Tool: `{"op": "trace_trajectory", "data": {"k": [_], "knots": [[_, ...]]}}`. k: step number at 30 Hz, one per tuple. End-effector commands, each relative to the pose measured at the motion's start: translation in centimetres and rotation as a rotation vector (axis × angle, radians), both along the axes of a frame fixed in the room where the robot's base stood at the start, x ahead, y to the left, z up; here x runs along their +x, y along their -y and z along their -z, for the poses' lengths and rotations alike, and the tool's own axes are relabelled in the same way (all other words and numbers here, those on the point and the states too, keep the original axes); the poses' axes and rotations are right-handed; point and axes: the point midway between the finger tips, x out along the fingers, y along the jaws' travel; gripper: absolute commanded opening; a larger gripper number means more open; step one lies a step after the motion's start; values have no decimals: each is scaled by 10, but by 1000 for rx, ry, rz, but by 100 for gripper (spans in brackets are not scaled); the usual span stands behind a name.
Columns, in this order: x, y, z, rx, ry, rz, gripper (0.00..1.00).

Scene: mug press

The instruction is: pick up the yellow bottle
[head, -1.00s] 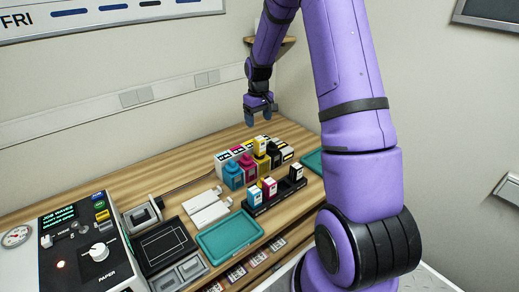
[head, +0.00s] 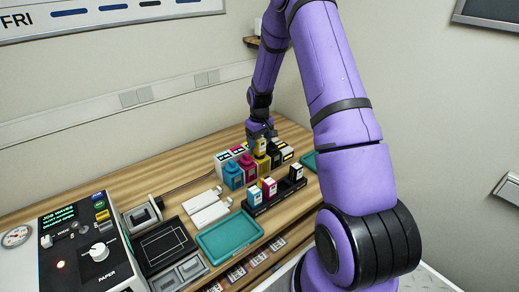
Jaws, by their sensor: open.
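The yellow bottle (head: 260,146), with a white label, stands upright at the yellow ink tank (head: 263,162) in the row of coloured tanks. My gripper (head: 262,137) is open, pointing down right at the top of the bottle. Its fingers are small in the view, and I cannot tell whether they touch the bottle.
Cyan (head: 233,174) and magenta (head: 248,167) tanks stand to the left, dark ones to the right. A black rack (head: 281,197) in front holds cyan, magenta and black bottles. A teal tray (head: 229,236) and white strips (head: 208,213) lie nearby. Bare wood lies behind the tanks.

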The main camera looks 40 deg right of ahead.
Motion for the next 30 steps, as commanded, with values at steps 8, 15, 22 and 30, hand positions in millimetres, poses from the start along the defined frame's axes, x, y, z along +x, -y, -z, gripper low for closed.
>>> {"op": "trace_trajectory", "data": {"k": [8, 15, 22, 30], "knots": [[0, 0, 19, 0, 0, 0, 72], [0, 0, 18, 0, 0, 0, 40], [0, 0, 18, 0, 1, 0, 14], [0, 0, 14, -1, 2, 0, 14]]}}
